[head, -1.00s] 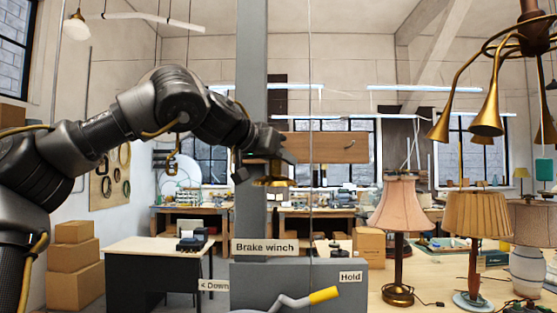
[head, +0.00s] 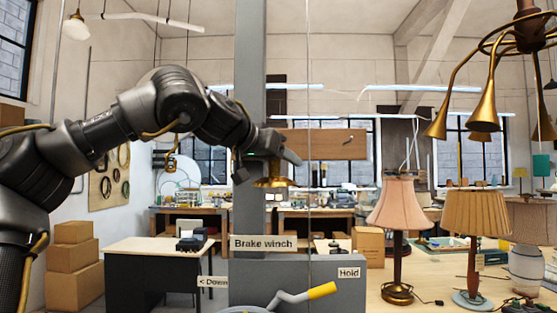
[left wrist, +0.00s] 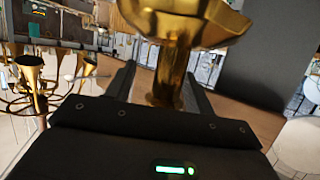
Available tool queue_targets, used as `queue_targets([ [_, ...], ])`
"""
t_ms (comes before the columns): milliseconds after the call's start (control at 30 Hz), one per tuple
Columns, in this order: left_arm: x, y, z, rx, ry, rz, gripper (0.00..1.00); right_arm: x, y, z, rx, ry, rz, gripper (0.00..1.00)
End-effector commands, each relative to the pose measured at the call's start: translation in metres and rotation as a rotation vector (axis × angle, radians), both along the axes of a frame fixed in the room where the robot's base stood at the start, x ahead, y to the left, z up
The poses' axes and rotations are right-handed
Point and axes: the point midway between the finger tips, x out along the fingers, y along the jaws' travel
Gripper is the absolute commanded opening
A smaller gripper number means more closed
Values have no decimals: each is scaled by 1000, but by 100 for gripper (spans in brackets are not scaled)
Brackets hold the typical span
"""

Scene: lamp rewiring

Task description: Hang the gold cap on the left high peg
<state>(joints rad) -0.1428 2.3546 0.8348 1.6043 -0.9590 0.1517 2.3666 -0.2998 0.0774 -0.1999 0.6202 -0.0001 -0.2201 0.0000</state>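The gold cap (head: 272,183) is a flared brass piece hanging at my left gripper (head: 288,160) in the head view. In the left wrist view the cap's wide rim (left wrist: 190,22) fills the top, and its narrow neck (left wrist: 169,82) sits between the two fingers of the left gripper (left wrist: 160,88). The gripper is shut on that neck. A wooden peg board (head: 325,147) is behind the gripper, with one dark peg (head: 348,140) showing at its right. The gripper covers the board's left end, so any peg there is hidden. My right gripper is out of view.
A grey post (head: 251,60) rises behind my left arm. A grey brake winch box (head: 300,272) with a yellow-handled crank (head: 321,291) stands below. A thin cable runs up in front of the board. Shaded lamps (head: 398,205) and a brass chandelier (head: 487,110) are at right.

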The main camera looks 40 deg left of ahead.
Motion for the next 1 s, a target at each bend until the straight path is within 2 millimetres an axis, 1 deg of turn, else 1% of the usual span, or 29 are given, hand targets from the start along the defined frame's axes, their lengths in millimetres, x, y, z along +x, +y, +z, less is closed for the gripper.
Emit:
queue_targets([
  [33,0,3,2,-2,-6,6,57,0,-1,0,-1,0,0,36],
  [433,-1,4,3,-3,-8,10,57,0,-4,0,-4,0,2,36],
  [567,-7,4,4,-2,-11,9,57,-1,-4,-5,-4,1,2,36],
  [667,-22,3,9,-1,-15,9,57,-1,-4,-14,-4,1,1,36],
  [800,-49,2,18,0,-14,6,57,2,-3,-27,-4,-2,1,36],
  [1000,-82,0,30,1,-7,3,57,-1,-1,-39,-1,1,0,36],
])
